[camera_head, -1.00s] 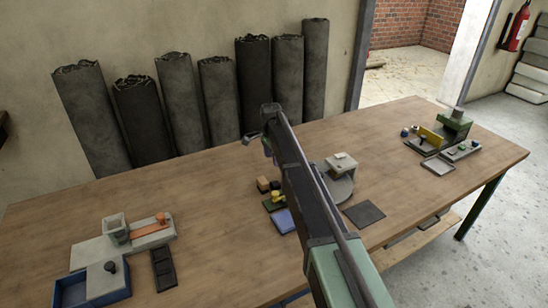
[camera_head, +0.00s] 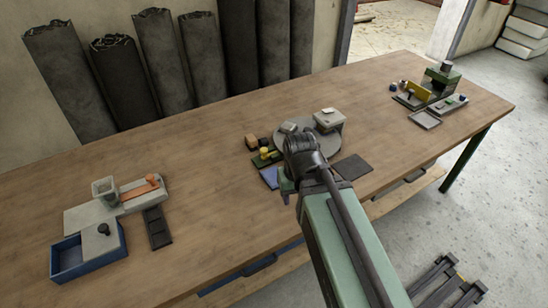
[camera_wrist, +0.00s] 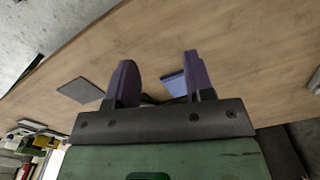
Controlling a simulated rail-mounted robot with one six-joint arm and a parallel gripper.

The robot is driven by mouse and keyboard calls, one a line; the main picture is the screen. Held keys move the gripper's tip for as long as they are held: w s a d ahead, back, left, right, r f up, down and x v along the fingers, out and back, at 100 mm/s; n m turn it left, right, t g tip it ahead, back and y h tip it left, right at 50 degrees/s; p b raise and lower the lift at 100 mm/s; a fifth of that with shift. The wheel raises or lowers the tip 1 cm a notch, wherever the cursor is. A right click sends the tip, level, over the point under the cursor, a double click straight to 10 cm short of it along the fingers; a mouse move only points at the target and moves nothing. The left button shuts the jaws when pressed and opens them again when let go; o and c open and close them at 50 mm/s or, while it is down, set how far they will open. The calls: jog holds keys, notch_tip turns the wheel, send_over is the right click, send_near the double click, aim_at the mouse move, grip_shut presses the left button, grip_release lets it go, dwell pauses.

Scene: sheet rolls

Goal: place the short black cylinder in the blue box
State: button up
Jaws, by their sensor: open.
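The blue box (camera_head: 92,269) is an open tray at the front left of the bench in the head view, joined to a grey plate. A short black cylinder (camera_head: 103,229) stands upright on the grey plate at the box's back right corner. My gripper (camera_wrist: 160,75) is open and empty in the wrist view, its two purple fingers apart above the wooden bench. In the head view my arm hides most of it, near the middle of the bench, well to the right of the box and cylinder. Neither the cylinder nor the box can be made out in the wrist view.
A dark slotted tray (camera_head: 157,228), a grey cup (camera_head: 105,190) and an orange lever (camera_head: 140,189) are near the box. A round grey base (camera_head: 290,152) and a dark mat (camera_head: 352,167) are mid-bench. A green machine (camera_head: 440,82) stands far right. Bare wood lies between the groups.

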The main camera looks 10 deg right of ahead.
jog(key=w+a+f+m+b, duration=0.15)
jog(key=w+m, duration=0.25)
jog(key=w, duration=2.1)
jog(key=m, duration=0.7)
send_over(264, 138)
jog(key=shift+s+f+t, duration=0.2)
jog(key=shift+s+t, duration=0.1)
jog(key=shift+m, duration=1.1)
jog(key=shift+s+r+m, duration=0.15)
jog(key=shift+s+m, duration=0.05)
jog(key=shift+m, duration=0.3)
jog(key=f+b, duration=1.1)
jog(key=shift+w+f, duration=0.15)
jog(key=shift+w, duration=0.25)
jog(key=shift+r, duration=0.25)
jog(key=c, duration=0.7)
